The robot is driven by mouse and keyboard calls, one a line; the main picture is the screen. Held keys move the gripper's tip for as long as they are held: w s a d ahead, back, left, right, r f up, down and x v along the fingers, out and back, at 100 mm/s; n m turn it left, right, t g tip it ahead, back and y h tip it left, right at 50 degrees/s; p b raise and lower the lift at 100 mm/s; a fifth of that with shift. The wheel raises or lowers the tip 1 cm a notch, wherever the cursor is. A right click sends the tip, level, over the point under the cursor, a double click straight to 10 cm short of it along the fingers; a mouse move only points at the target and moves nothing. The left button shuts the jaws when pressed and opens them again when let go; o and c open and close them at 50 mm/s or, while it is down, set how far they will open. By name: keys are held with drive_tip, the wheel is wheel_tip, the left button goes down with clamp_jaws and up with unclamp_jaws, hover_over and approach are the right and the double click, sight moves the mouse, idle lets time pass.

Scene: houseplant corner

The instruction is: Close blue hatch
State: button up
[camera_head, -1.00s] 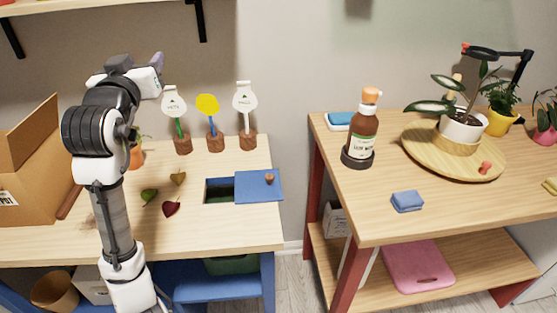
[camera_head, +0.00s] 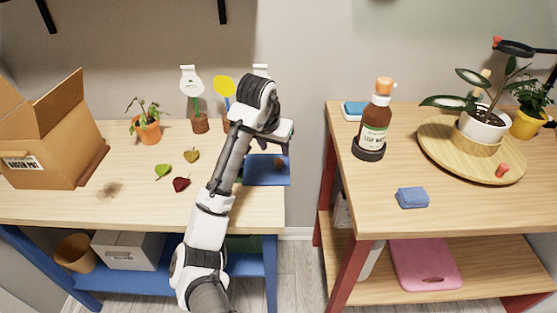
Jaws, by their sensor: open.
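The blue hatch (camera_head: 262,178) lies flat at the right end of the left table, with a small brown knob (camera_head: 279,163) on it. The dark opening left of the panel is mostly hidden behind my arm now. My gripper (camera_head: 285,149) hangs above the hatch, close to the knob; in this view I cannot tell whether it touches it. Its fingers are small and partly hidden by my wrist, and nothing is seen held between them.
Heart-shaped leaves (camera_head: 181,184) lie left of the hatch. Plant markers (camera_head: 192,90) stand behind, partly covered by my arm. A cardboard box (camera_head: 50,140) and potted plant (camera_head: 147,128) are farther left. A gap separates the right table (camera_head: 450,215), which bears a brown bottle (camera_head: 374,130).

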sight(278, 161)
drive_tip(key=x, duration=0.6)
drive_tip(key=shift+w+f+b, duration=0.15)
drive_tip(key=shift+f+b, duration=0.1)
drive_tip(key=shift+b, duration=0.1)
clamp_jaws()
